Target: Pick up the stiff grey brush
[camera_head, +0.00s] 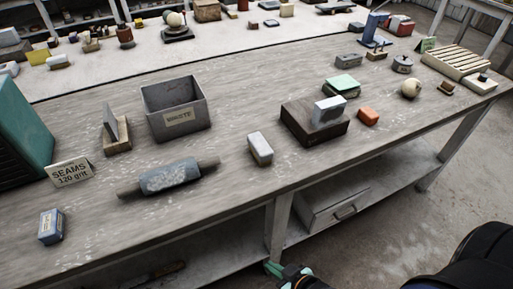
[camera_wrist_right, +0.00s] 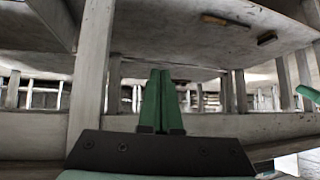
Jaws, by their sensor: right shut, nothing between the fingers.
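I cannot say for certain which object is the stiff grey brush. A pale grey block with a darker lower part (camera_head: 260,148) lies near the bench's front edge in the head view. A wooden block with an upright grey plate (camera_head: 112,130) stands farther left. My right gripper (camera_head: 273,268) is low in front of the bench, below its top and apart from these objects. In the right wrist view its green fingers (camera_wrist_right: 160,78) are together and empty, facing the bench's underframe. My left gripper does not show in the head view.
The bench top (camera_head: 225,205) also carries a grey bin (camera_head: 177,118), a grey-blue roller (camera_head: 168,177), a dark block (camera_head: 305,132), an orange block (camera_head: 368,116) and a slatted rack (camera_head: 458,63).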

